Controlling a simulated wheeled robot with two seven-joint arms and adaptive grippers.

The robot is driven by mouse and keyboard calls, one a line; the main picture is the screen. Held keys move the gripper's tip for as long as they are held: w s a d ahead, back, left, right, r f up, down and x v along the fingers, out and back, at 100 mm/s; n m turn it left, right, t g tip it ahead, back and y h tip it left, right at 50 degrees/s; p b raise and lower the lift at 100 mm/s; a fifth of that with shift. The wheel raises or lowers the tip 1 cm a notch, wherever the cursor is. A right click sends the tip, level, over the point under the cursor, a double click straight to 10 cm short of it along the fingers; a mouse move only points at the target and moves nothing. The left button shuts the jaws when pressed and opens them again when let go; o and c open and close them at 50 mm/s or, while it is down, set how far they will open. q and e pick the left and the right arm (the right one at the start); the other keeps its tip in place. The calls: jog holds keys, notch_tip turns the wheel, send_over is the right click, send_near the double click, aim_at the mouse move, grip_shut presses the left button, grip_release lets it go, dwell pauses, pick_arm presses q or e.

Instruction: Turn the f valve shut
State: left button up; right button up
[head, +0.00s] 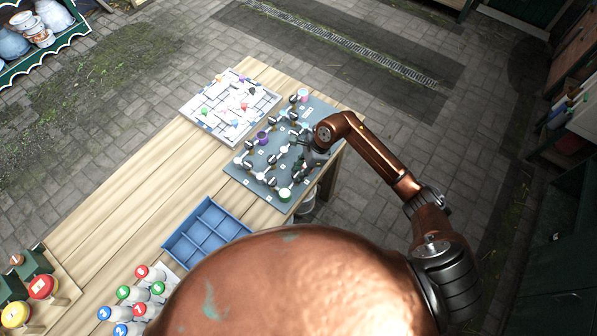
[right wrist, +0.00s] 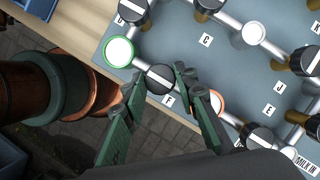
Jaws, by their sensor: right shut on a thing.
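The f valve (right wrist: 160,78) is a round black knob with a pale stripe across its top, in the right wrist view. Its white label F (right wrist: 168,101) lies just below it on the grey board (right wrist: 185,38). My right gripper (right wrist: 159,79) is shut on the knob, with one green finger on each side of it. In the head view my right gripper (head: 302,168) is over the right edge of the board (head: 279,158) and hides much of that valve. My left gripper is not in view.
A green-rimmed white cup (right wrist: 119,51) and an orange-rimmed cup (right wrist: 217,101) flank the valve. Other black knobs and pipes crowd the board. A white puzzle board (head: 213,128), a blue divided tray (head: 180,234) and several coloured-lid jars (head: 124,292) share the wooden table (head: 150,165).

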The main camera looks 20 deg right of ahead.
jog(key=shift+m, duration=0.3)
jog(key=m+t, duration=0.1)
jog(key=m, duration=0.2)
jog(key=shift+s+r, duration=0.1)
jog(key=m+t+h, duration=0.1)
jog(key=m, duration=0.2)
jog(key=m+t+h, duration=0.1)
jog(key=m, duration=0.2)
jog(key=shift+a+m, duration=0.2)
jog(key=shift+m, duration=0.2)
jog(key=m+h, duration=0.1)
jog(key=m, duration=0.2)
jog(key=shift+m+t, duration=0.3)
jog(key=shift+t, duration=0.1)
jog(key=shift+a+m+h, duration=0.15)
jog(key=shift+m+h, duration=0.75)
jog(key=shift+m, duration=1)
jog(key=o, duration=1.2)
jog(key=shift+s, duration=0.15)
jog(key=shift+c, duration=0.2)
